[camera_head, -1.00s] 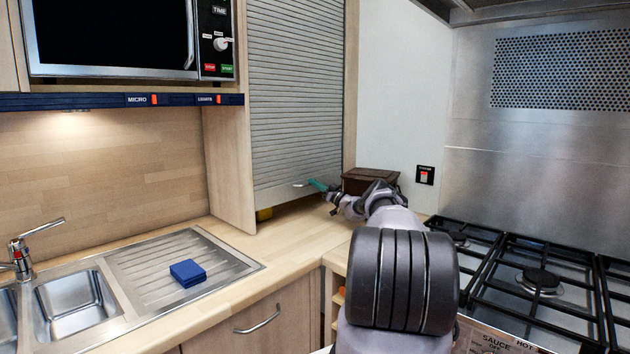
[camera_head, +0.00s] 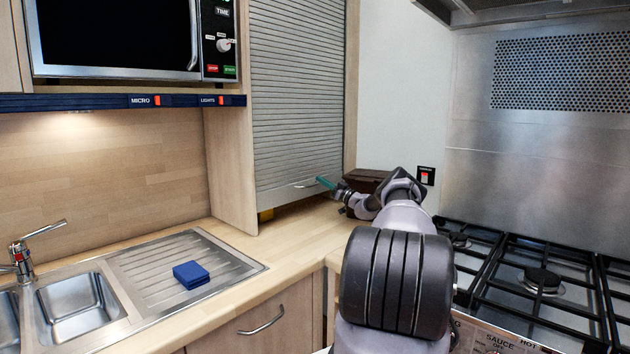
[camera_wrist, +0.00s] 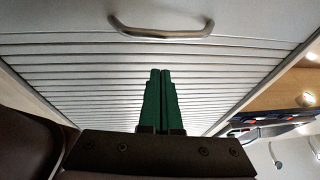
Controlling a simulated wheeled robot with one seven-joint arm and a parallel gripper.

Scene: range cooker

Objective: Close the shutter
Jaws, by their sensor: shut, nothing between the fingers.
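The grey slatted shutter (camera_head: 297,100) hangs down most of its cabinet opening in the head view. A gap shows between its bottom edge and the worktop. Its curved metal handle (camera_head: 305,184) is near the bottom edge; in the wrist view the handle (camera_wrist: 160,31) is at the top centre and the slats (camera_wrist: 75,78) run across the picture. My gripper (camera_head: 323,182) has green fingers, just right of the handle in the head view. In the wrist view the fingers (camera_wrist: 161,72) are together and empty, apart from the handle in the picture.
A brown box (camera_head: 367,180) stands on the worktop behind my arm. The gas hob (camera_head: 535,283) is at the right, and the sink (camera_head: 78,303) with a blue block (camera_head: 190,274) is at the left.

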